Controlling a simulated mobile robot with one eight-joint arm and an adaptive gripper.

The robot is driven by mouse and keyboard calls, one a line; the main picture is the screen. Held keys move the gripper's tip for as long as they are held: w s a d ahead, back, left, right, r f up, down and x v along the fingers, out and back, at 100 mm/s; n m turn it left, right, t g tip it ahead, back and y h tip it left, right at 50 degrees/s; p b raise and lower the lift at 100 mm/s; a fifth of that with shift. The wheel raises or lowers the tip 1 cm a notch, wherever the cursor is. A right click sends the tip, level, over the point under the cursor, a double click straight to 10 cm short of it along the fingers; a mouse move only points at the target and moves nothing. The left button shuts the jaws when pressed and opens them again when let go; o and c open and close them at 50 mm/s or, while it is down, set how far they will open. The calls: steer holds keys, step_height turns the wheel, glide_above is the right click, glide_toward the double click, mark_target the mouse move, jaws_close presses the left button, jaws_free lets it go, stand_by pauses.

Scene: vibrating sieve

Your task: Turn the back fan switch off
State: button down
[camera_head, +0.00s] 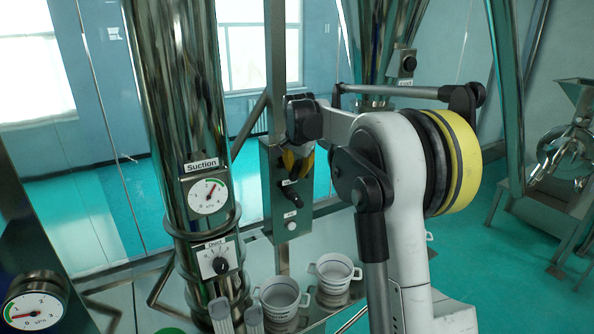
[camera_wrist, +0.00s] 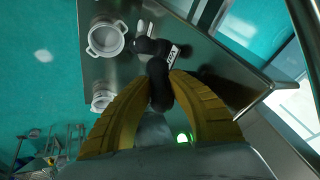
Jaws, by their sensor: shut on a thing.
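A grey control box (camera_head: 268,185) stands in the middle of the head view. It bears a black knob switch (camera_head: 290,198) and a white button (camera_head: 291,226) below. My gripper (camera_head: 300,163) is at the upper part of the box's face. In the wrist view its yellow fingers (camera_wrist: 164,78) are shut on a black knob (camera_wrist: 158,92). A second black knob (camera_wrist: 147,45) and a small white label (camera_wrist: 172,55) lie just beyond the fingertips. The label text is too small to read surely. The gripper hides the held knob in the head view.
A steel column (camera_head: 185,120) with a Suction gauge (camera_head: 208,195) and a dial (camera_head: 218,260) stands left of the box. White cups (camera_head: 280,293) are below. Another box with a black knob (camera_head: 409,63) is behind my arm.

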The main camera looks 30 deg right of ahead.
steer(key=shift+f, duration=0.1)
steer(key=shift+a+f+n+h+b, duration=0.15)
steer(key=shift+n+h+b, duration=0.15)
steer(key=shift+h+b, duration=0.75)
steer(key=h+b, duration=0.3)
steer(key=shift+n+t, duration=0.3)
steer(key=shift+n, duration=0.1)
steer(key=n+h+b, duration=0.1)
steer(key=h+b, duration=0.3)
steer(key=shift+t, duration=0.4)
steer(key=shift+n+h+b, duration=0.3)
steer(key=shift+h+b, duration=0.35)
steer(key=shift+b, duration=0.5)
steer(key=shift+r+h, duration=0.3)
steer(key=c, duration=1.3)
jaws_free()
